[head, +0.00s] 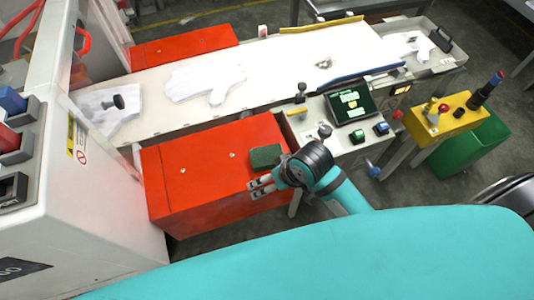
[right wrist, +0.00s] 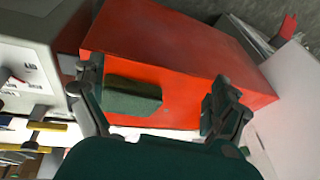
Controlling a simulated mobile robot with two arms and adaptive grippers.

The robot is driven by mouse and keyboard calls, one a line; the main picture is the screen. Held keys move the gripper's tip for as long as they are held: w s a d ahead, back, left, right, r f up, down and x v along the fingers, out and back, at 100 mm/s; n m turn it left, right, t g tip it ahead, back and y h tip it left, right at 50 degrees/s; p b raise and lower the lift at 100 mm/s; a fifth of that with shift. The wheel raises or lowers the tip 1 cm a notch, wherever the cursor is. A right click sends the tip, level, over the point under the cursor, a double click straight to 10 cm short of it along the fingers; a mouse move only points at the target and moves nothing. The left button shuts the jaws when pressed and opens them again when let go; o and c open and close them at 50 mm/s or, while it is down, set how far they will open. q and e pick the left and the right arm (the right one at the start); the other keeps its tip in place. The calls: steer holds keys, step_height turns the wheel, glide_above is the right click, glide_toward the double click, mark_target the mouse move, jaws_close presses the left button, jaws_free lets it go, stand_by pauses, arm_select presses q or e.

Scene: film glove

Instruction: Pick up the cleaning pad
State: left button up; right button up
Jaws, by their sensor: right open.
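The cleaning pad is a dark green block (head: 266,157) lying on top of the red box (head: 190,180), near its right end in the head view. In the right wrist view the green pad (right wrist: 132,97) lies on the red surface (right wrist: 150,50), between the fingers and closer to the left one. My right gripper (head: 262,187) is at the front right edge of the red box, just in front of the pad. In the right wrist view my right gripper (right wrist: 158,92) is spread open with nothing held. My left gripper is not in view.
A white conveyor (head: 285,65) with white gloves (head: 205,82) runs behind the red box. A control panel with a screen (head: 352,107) stands right of the box. A white machine cabinet (head: 75,215) stands at the left. A yellow box (head: 447,117) and green bin (head: 475,145) are farther right.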

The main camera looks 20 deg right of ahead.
steer(key=w+a+r, duration=0.3)
steer(key=w+r, duration=0.2)
steer(key=r, duration=0.2)
steer(key=m+g+h+p, duration=0.1)
steer(key=m+g+h, duration=0.1)
steer(key=h, duration=0.1)
glide_toward(267, 155)
steer(key=f, duration=0.4)
steer(key=shift+d+f, duration=0.2)
steer(key=shift+f, duration=0.15)
steer(key=shift+w+f+p, duration=0.2)
steer(key=shift+f, duration=0.7)
steer(key=shift+w+f+p, duration=0.2)
steer(key=shift+f, duration=0.7)
steer(key=shift+w+f+p, duration=0.2)
steer(key=shift+f, duration=0.7)
steer(key=c, duration=0.4)
